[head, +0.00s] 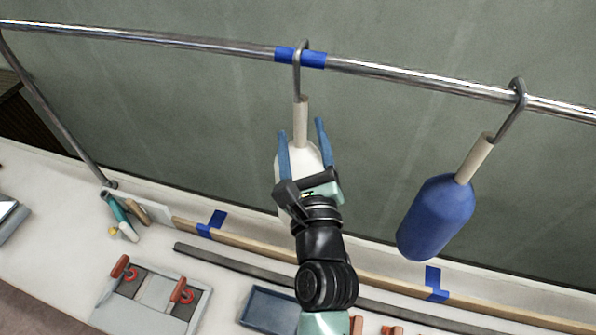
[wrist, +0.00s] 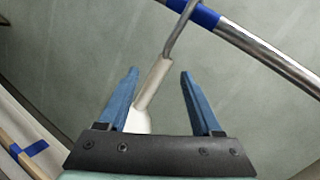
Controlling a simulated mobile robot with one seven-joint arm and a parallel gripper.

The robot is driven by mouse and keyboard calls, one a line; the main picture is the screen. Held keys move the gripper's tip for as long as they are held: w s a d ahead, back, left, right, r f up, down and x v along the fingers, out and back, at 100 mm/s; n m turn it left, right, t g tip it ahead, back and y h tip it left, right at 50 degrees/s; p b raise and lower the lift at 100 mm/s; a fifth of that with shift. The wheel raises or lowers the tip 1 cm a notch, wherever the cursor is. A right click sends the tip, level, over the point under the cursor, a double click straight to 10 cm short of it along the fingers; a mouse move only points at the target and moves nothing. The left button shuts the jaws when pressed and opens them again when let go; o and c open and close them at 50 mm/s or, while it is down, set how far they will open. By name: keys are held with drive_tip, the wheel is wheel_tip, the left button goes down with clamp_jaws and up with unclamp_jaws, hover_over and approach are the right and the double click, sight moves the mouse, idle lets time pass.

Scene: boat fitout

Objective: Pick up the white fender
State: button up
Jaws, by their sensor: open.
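The white fender (head: 304,156) hangs by a beige neck and a metal hook from the chrome rail, at the blue tape mark. My gripper (head: 303,138) is open, with one blue finger on each side of the fender's upper part in the head view. In the wrist view the fender's neck and white shoulder (wrist: 139,118) lie between the fingers of my gripper (wrist: 159,72), closer to the left finger. I cannot tell whether that finger touches it. My gripper and arm hide most of the fender's lower body.
A blue fender (head: 437,216) hangs from the rail (head: 420,77) to the right. Below lie a blue tray (head: 270,309), a grey tray with red-handled clamps (head: 150,305), a dark bar (head: 235,262) and a wooden strip with blue tape. Free air separates the two fenders.

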sight(305, 132)
wheel_tip(305, 132, down, 5)
drive_tip(key=s+d+m, duration=0.1)
drive_tip(key=d+m, duration=0.1)
drive_tip(key=m, duration=0.3)
drive_tip(key=shift+g+h, duration=0.4)
drive_tip(key=w, duration=0.4)
drive_tip(key=w+a, duration=0.1)
drive_tip(key=w, duration=0.2)
drive_tip(key=shift+f+p, duration=0.2)
drive_tip(key=shift+p, duration=0.1)
drive_tip(key=shift+w+a, duration=0.2)
drive_tip(key=shift+w, duration=0.7)
drive_tip(key=shift+w+a, duration=0.2)
drive_tip(key=shift+w, duration=0.75)
drive_tip(key=shift+w+a, duration=0.2)
drive_tip(key=shift+w, duration=0.7)
clamp_jaws()
drive_tip(key=shift+f, duration=0.1)
drive_tip(key=shift+r, duration=0.2)
